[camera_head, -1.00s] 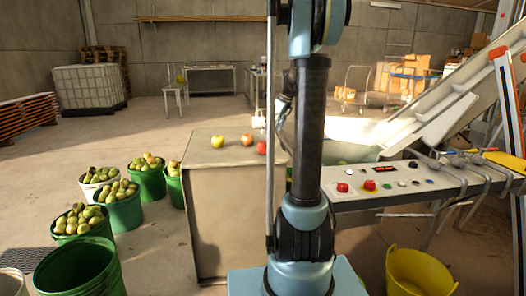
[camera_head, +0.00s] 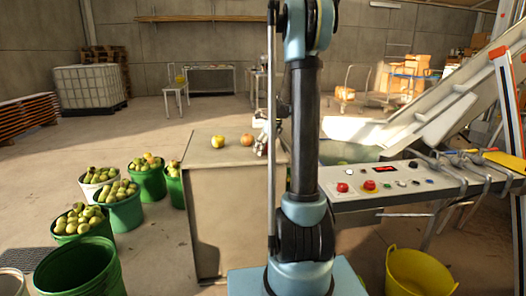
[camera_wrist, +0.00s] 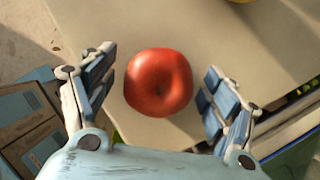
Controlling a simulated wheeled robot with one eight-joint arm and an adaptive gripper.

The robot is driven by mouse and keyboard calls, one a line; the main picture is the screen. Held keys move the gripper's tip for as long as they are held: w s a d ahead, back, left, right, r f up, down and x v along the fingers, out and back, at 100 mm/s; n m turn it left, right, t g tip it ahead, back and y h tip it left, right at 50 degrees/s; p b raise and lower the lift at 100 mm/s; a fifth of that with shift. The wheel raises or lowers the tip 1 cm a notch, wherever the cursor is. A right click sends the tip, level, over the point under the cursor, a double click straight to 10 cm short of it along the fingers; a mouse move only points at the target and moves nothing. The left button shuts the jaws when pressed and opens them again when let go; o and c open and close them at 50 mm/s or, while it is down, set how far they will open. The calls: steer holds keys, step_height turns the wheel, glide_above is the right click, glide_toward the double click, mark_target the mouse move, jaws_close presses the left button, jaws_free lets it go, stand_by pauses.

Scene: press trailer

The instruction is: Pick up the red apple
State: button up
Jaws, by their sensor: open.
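The red apple (camera_wrist: 158,82) lies on the tan table top (camera_wrist: 215,30) in the wrist view. My gripper (camera_wrist: 155,88) is open, with one finger to the left of the apple and one to the right. A gap shows on each side, so the fingers do not appear to touch it. In the head view my gripper (camera_head: 261,140) is at the right part of the table, and the red apple is hidden there behind the gripper and arm.
A yellow-green apple (camera_head: 218,141) and an orange-red apple (camera_head: 246,139) stand on the table to the left of my gripper. A control panel (camera_head: 415,180) with buttons is at right. Green buckets (camera_head: 122,212) of fruit stand on the floor at left.

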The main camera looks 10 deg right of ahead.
steer(key=c, duration=1.2)
steer(key=shift+c, duration=0.4)
step_height(320, 180, up, 10)
